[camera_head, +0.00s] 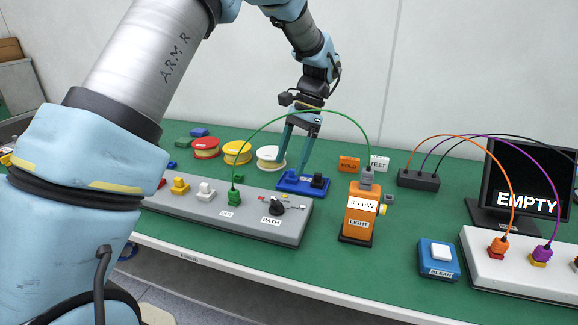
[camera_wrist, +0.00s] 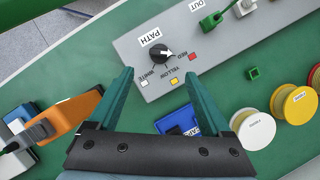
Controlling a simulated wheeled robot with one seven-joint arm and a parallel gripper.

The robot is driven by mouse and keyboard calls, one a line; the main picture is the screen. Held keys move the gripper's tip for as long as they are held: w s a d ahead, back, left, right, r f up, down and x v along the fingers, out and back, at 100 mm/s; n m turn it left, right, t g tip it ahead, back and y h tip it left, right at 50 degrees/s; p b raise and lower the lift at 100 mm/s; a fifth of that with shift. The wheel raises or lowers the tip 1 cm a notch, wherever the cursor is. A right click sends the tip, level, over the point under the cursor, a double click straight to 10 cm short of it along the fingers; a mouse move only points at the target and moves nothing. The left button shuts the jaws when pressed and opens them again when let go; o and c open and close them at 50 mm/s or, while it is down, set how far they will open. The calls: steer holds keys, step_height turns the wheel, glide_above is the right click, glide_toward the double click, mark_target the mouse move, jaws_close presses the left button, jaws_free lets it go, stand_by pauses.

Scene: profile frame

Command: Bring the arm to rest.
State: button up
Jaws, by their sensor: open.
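My gripper (camera_head: 292,172) hangs at the end of my bent arm over the green table, with its two teal fingers pointing down. The fingers are apart with nothing between them. In the head view they overlap the blue base (camera_head: 296,188) with black blocks; I cannot tell whether they touch it. In the wrist view my gripper (camera_wrist: 158,76) is open, its fingertips near the edge of the grey panel (camera_wrist: 138,62). The panel's black PATH knob (camera_wrist: 161,51) lies ahead of them, pointing towards the RED label. A green cable plugged into the panel arches to the orange LIGHT unit (camera_head: 359,211).
Red, yellow and white spools (camera_head: 238,152) stand behind the grey panel. At right are the blue CLEAN button box (camera_head: 437,262), a white panel (camera_head: 480,270) with orange and purple cables, a black box (camera_head: 418,180) and a screen reading EMPTY (camera_head: 520,160). A wall stands behind.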

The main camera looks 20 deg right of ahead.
stand_by(0.3)
steer(key=w+a+r+n+h, duration=0.1)
steer(key=a+n+h, duration=0.15)
steer(key=a, duration=0.75)
steer(key=w+a+r+n+h, duration=0.15)
steer(key=a+n, duration=0.25)
steer(key=a, duration=0.5)
steer(key=s+a+n+t, duration=0.1)
steer(key=s+a+n, duration=0.2)
steer(key=a, duration=0.5)
steer(key=s+a+f+n+t, duration=0.1)
steer(key=s+a+n, duration=0.3)
steer(key=a, duration=0.4)
steer(key=shift+s+f+n+t+h, duration=0.3)
steer(key=shift+n, duration=0.05)
